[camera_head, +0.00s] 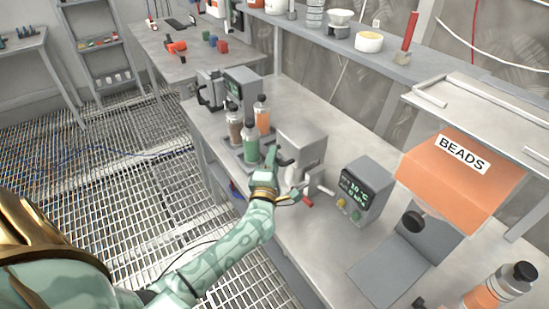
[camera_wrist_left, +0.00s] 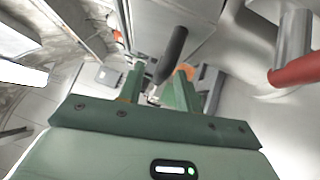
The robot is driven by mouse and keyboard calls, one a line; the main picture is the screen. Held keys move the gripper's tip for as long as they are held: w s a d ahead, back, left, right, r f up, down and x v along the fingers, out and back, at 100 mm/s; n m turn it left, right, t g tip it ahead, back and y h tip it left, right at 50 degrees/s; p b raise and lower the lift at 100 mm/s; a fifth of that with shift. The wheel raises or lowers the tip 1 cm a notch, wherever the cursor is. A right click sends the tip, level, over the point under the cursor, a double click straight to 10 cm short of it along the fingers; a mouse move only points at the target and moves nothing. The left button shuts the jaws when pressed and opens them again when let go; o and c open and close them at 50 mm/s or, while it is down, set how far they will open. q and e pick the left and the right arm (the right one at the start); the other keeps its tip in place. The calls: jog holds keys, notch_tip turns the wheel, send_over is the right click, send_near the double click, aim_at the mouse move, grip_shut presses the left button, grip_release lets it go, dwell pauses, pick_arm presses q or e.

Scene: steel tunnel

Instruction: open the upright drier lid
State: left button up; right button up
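I take the grey box-shaped unit (camera_head: 306,136) on the bench to be the upright drier. It has a pale front with a red-tipped lever (camera_head: 307,201); the lever also shows large at the right of the left wrist view (camera_wrist_left: 298,74). Its top looks closed. A dark bar handle (camera_head: 283,158) is on its left side. My left gripper (camera_head: 268,172) is at this handle. In the left wrist view its fingers (camera_wrist_left: 158,88) are apart, with the dark handle (camera_wrist_left: 171,55) lying across the gap; contact cannot be told. My right gripper is not in view.
Bottles in a rack (camera_head: 250,146) stand close left of my left gripper. A display box (camera_head: 364,190) is to the right. An orange BEADS bin (camera_head: 462,185) hangs further right, above a grey plate with a black knob (camera_head: 413,221). A shelf (camera_head: 345,42) runs behind.

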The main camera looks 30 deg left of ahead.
pick_arm(q)
jog(key=shift+w+a+r, duration=0.1)
jog(key=shift+w+a, duration=0.25)
jog(key=shift+w, duration=0.3)
